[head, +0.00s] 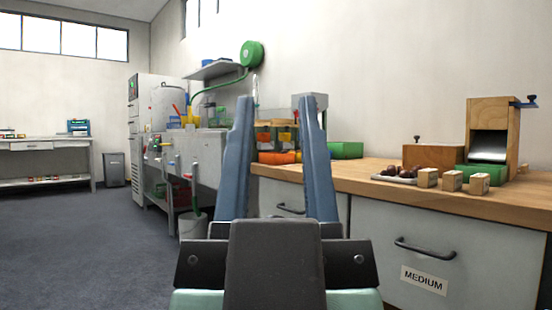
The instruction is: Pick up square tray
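A small pale tray (388,179) lies on the wooden counter to the right, holding several dark brown chestnuts (402,170). It is seen at a low angle, so I cannot tell whether its outline is square. My gripper (275,102) is in the middle of the view, its two blue fingers pointing up and apart. It is open, with nothing visible held between the fingers. The tray is to the right of my gripper and well apart from it.
Several small wooden blocks (452,181) stand beside the tray. A wooden dispenser (493,130) and a brown box (434,157) stand behind. The counter (350,176) has drawers below, one labelled MEDIUM (424,280). A bucket (193,226) stands left; the floor (80,240) further left is clear.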

